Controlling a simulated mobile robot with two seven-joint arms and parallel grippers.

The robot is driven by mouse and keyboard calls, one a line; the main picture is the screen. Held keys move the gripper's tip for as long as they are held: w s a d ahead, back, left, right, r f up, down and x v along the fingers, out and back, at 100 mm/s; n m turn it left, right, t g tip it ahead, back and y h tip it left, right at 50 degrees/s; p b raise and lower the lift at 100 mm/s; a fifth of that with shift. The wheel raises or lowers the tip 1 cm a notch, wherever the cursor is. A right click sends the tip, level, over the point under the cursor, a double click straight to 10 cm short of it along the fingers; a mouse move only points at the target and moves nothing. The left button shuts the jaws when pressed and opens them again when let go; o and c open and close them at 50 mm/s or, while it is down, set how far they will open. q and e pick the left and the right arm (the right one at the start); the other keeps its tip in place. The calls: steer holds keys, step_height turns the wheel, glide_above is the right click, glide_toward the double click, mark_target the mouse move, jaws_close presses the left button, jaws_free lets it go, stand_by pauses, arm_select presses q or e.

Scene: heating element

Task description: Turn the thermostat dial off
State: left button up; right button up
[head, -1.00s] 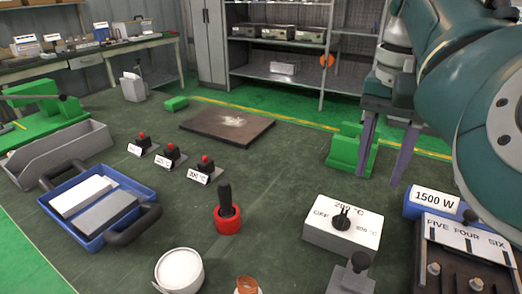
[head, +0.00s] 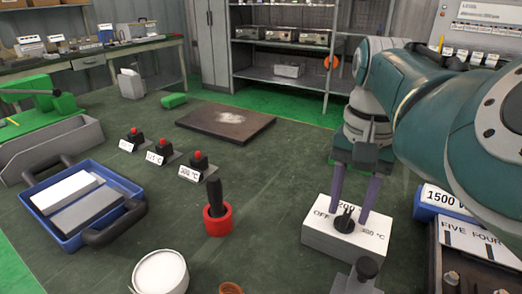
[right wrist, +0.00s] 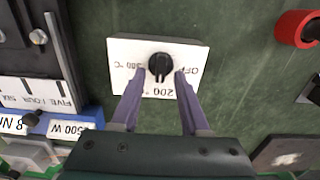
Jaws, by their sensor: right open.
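The thermostat is a white box (head: 320,236) with a black dial (head: 344,222) on top, at the right front of the green table in the head view. Its face has the marks OFF, 200 and 300 °C, partly covered by my fingers. My right gripper (head: 349,218) is open, pointing down, with its two purple fingers on either side of the dial in the picture. In the right wrist view the dial (right wrist: 160,66) lies just beyond and between the fingertips (right wrist: 157,76); contact is not clear. My left gripper is not in view.
A black-handled tool in a red ring (head: 217,219) stands left of the box. A small black-knobbed block (head: 358,280) sits close in front. A blue block marked 1500 W (head: 440,203) and a labelled panel (head: 480,245) lie to the right. Open table lies behind the box.

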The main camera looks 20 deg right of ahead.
jaws_close()
stand_by(0.3)
stand_by(0.3)
